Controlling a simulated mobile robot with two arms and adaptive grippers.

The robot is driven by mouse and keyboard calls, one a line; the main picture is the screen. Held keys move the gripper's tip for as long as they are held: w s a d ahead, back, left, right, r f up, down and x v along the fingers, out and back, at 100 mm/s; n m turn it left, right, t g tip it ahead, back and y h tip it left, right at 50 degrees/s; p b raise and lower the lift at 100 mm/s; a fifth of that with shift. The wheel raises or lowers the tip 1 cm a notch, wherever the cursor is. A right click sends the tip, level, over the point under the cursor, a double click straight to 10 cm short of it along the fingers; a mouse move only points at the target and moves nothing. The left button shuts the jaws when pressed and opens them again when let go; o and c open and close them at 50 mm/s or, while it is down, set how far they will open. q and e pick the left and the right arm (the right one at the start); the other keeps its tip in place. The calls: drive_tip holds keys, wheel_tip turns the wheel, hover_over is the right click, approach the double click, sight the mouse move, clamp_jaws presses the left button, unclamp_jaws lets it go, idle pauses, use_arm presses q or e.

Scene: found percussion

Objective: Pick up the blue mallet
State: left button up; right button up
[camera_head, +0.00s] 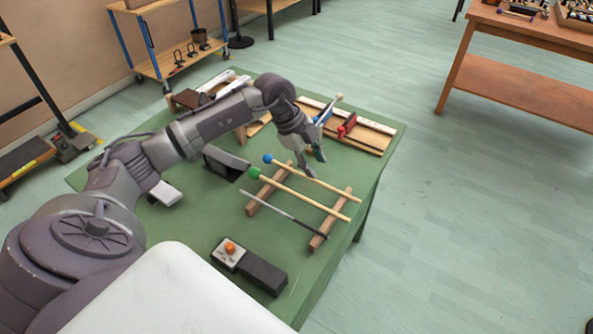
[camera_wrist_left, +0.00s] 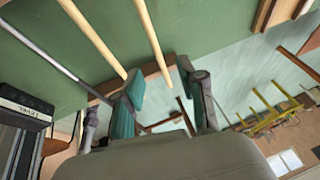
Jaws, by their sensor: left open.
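The blue mallet has a round blue head (camera_head: 267,158) and a pale wooden stick (camera_head: 335,189). It lies across two wooden bars on the green table (camera_head: 200,215). My open left gripper (camera_head: 316,166) is above the table, just beyond the stick in the head view, apart from it and empty. In the left wrist view, the pale stick that appears to be the blue mallet's (camera_wrist_left: 152,38) runs toward the gap between the open fingers (camera_wrist_left: 165,98). Its head is outside that view. My right gripper is not in view.
A green-headed mallet (camera_head: 300,195) and a thin grey rod (camera_head: 285,214) lie alongside on the bars (camera_head: 330,220). A dark box with an orange knob (camera_head: 230,248) is nearer.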

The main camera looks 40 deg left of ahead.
sight(323, 183)
use_arm(q)
drive_tip(key=shift+a+p+x, duration=0.15)
drive_tip(key=shift+p+x, duration=0.05)
drive_tip(key=shift+x, duration=1.6)
drive_tip(key=shift+a+p+x, duration=0.2)
drive_tip(key=shift+x, duration=1.55)
drive_tip(key=shift+s+f, duration=0.15)
clamp_jaws()
